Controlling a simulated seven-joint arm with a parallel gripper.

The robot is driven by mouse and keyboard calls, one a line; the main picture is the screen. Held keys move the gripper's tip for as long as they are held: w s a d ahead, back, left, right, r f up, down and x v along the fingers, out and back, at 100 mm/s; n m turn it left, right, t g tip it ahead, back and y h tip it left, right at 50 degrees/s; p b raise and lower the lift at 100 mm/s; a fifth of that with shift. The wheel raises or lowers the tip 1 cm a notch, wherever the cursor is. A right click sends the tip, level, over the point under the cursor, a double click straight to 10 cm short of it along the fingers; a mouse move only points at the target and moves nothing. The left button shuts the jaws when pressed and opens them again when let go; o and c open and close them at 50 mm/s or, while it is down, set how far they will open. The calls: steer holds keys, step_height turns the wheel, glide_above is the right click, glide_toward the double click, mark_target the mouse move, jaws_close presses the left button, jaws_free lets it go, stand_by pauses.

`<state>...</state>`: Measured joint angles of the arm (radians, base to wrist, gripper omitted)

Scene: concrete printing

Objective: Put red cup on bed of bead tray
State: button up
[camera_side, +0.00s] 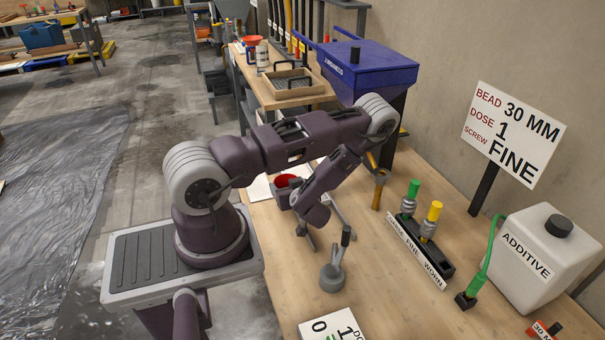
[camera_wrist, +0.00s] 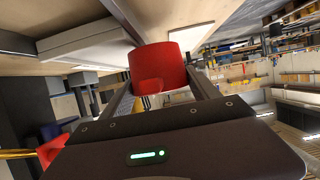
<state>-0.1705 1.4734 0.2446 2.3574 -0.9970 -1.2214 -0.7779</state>
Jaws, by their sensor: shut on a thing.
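The red cup (camera_wrist: 158,66) is between the two fingers of my gripper (camera_wrist: 163,80) in the wrist view, which is shut on it. In the side view the red cup (camera_side: 287,181) shows beside my forearm, above the bench, partly hidden by the arm. My gripper (camera_side: 285,190) is mostly hidden there, so its clearance from the bench cannot be told. A shallow wooden tray (camera_side: 312,96) with dark handles sits on the far part of the bench, apart from the gripper. I cannot tell for sure that it is the bead tray.
A blue lidded box (camera_side: 370,68) stands near the wall. A grey round tool (camera_side: 332,277) is in front.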

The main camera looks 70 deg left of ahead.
steer(key=w+a, duration=0.4)
steer(key=shift+w+a, duration=0.15)
steer(key=shift+w, duration=0.15)
steer(key=shift+w+a+f, duration=0.25)
steer(key=shift+w+a, duration=0.4)
steer(key=shift+w+a+f, duration=0.25)
steer(key=shift+w+a, duration=0.35)
steer(key=shift+f, duration=0.25)
steer(key=o, duration=1.4)
steer(key=shift+f, duration=0.1)
steer(key=v, duration=0.7)
steer(key=shift+d+r, duration=0.25)
steer(key=shift+d, duration=0.05)
